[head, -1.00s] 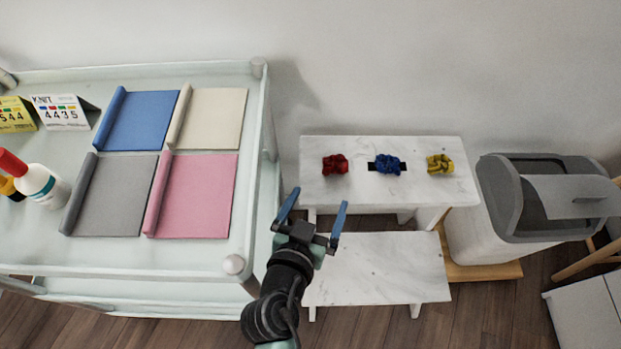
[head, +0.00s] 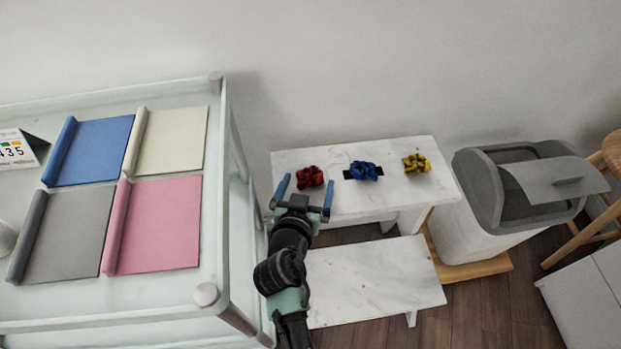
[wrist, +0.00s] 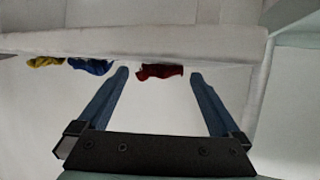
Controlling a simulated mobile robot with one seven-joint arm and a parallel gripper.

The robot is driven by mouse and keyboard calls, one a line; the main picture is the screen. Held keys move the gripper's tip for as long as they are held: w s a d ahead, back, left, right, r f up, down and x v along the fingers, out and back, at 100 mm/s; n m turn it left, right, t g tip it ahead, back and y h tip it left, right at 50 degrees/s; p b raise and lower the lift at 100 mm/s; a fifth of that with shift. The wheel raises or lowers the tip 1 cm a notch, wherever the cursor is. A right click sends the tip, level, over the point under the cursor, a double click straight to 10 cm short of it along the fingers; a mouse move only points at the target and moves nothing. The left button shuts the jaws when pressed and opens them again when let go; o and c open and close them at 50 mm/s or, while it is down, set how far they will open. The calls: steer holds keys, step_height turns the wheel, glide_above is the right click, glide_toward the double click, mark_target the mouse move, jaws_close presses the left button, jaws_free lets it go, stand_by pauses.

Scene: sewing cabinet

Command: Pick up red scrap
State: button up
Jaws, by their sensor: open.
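The red scrap (head: 310,177) is a crumpled cloth on the left part of the white marble-look step stool's top (head: 390,200). In the wrist view the red scrap (wrist: 160,71) shows between the fingertips, beyond them. My gripper (head: 301,184) is open and empty, its blue fingers apart. In the head view it is at the front left edge of the stool's top, just short of the red scrap. It also shows in the wrist view (wrist: 160,75).
A blue scrap (head: 364,171) and a yellow scrap (head: 416,163) lie to the right on the same top. A lower step (head: 370,280) juts out in front. A glass table (head: 215,250) with fabric pieces stands left; a grey-lidded bin (head: 480,220) stands right.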

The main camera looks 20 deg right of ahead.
steer(key=shift+w+d+f, duration=0.15)
steer(key=shift+w+d, duration=0.05)
steer(key=shift+w, duration=0.15)
steer(key=shift+c, duration=0.2)
steer(key=c, duration=1.3)
steer(key=shift+o, duration=0.2)
